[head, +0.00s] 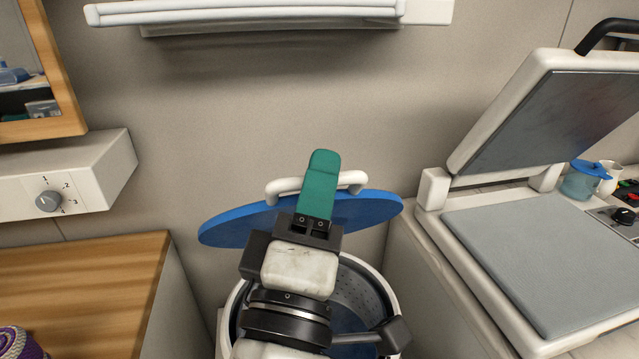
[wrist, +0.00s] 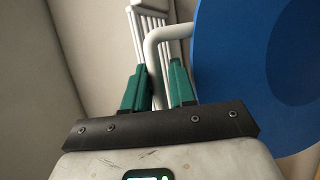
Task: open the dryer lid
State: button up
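The dryer's round blue lid (head: 235,224) is raised and tilted above and behind the dryer's drum (head: 368,287), whose perforated metal inside shows. The white lid handle (head: 352,180) stands on the lid's upper side; the wrist view shows it as a bent white bar (wrist: 157,50). My gripper (head: 322,165), with green fingers, is at the handle. In the wrist view the handle passes between the two fingers of my gripper (wrist: 158,70), with little or no gap on either side; it looks gripped. The lid's hinge is hidden behind my arm.
A white press (head: 470,245) with its top plate raised stands close on the right. A wooden counter (head: 75,290) is close on the left, below a white dial panel (head: 90,180). A white rack (head: 250,12) hangs on the wall above.

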jog(key=b+v, duration=0.2)
jog(key=v, duration=0.8)
jog(key=shift+s+f, duration=0.15)
jog(key=shift+s, duration=0.25)
jog(key=shift+s, duration=0.1)
